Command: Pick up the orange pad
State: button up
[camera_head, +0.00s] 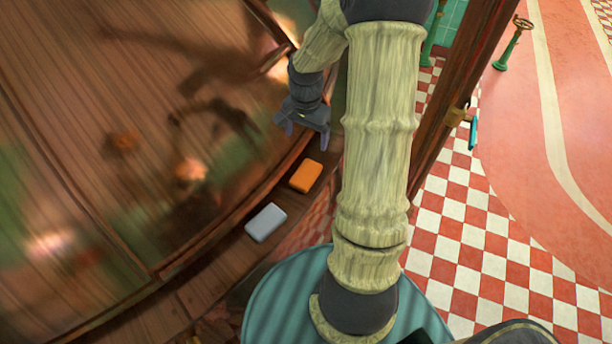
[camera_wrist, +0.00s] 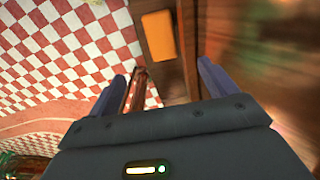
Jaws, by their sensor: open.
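The orange pad (camera_head: 306,176) lies flat on a narrow wooden ledge along the curved edge of the wooden surface. In the wrist view the orange pad (camera_wrist: 159,36) shows at the top, ahead of my fingers and between their lines. My gripper (camera_head: 304,133) is open and empty, above and just beyond the pad in the head view. In the wrist view my gripper (camera_wrist: 160,82) has its two fingers wide apart, with nothing between them. The pad is apart from both fingers.
A light grey pad (camera_head: 266,222) lies on the same ledge, to the lower left of the orange pad. A dark wooden post (camera_head: 447,120) stands right of my arm. Red and white checkered floor (camera_head: 465,235) lies beyond it. The large wooden surface (camera_head: 90,130) is mostly clear.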

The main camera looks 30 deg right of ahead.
send_over(306, 173)
notch_tip(306, 173, down, 11)
jog(key=shift+f, duration=0.15)
jog(key=shift+f, duration=0.15)
notch_tip(306, 173, down, 5)
dwell(0.6)
jog(key=shift+c, duration=0.5)
jog(key=c, duration=1)
